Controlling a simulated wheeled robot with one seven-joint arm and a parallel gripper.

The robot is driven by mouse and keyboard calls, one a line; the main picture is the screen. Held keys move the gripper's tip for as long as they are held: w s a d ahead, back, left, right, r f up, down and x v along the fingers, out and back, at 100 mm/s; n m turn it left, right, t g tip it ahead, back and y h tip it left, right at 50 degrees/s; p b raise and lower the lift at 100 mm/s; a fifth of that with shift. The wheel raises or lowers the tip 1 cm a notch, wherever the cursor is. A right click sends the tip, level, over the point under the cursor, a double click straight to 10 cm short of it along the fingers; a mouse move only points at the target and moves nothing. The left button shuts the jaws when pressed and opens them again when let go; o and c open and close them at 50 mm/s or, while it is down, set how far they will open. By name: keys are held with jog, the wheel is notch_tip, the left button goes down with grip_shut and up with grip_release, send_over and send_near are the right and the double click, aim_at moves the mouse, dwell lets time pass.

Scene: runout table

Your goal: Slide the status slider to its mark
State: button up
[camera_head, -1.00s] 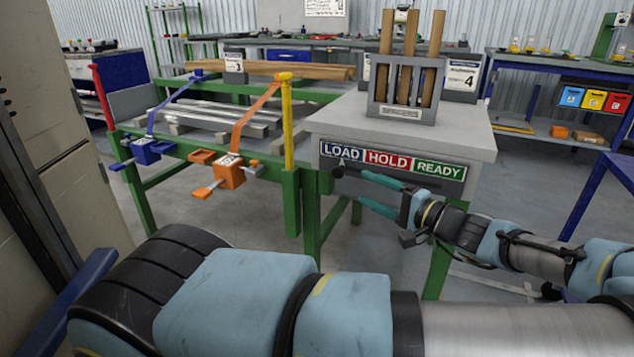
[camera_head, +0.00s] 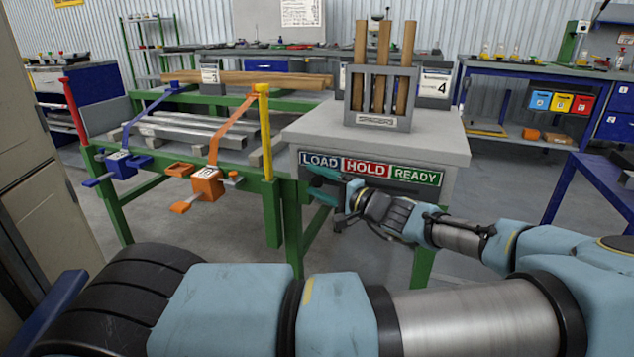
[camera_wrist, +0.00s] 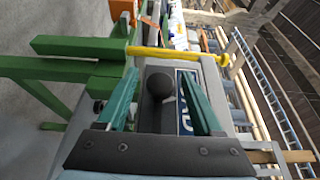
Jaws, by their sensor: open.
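The status board with its LOAD, HOLD and READY labels (camera_head: 368,168) is on the front of the grey cabinet (camera_head: 450,146). My gripper (camera_head: 322,182) is at the board's left end, below LOAD, with its two green fingers apart. In the wrist view my gripper (camera_wrist: 157,82) is open, with the dark round slider knob (camera_wrist: 158,87) showing between the fingers. I see no finger clearly touching the knob. Part of a blue label (camera_wrist: 186,104) shows beside the right finger. In the head view the knob is hidden by my gripper or too small to make out.
A rack with wooden posts (camera_head: 380,95) stands on the cabinet. To the left is a green-framed table with an orange clamp (camera_head: 207,184), a blue clamp (camera_head: 121,164) and a yellow post (camera_head: 266,130). A blue-framed table (camera_head: 604,180) stands at the right.

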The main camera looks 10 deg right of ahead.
grip_shut()
dwell(0.5)
dwell(0.9)
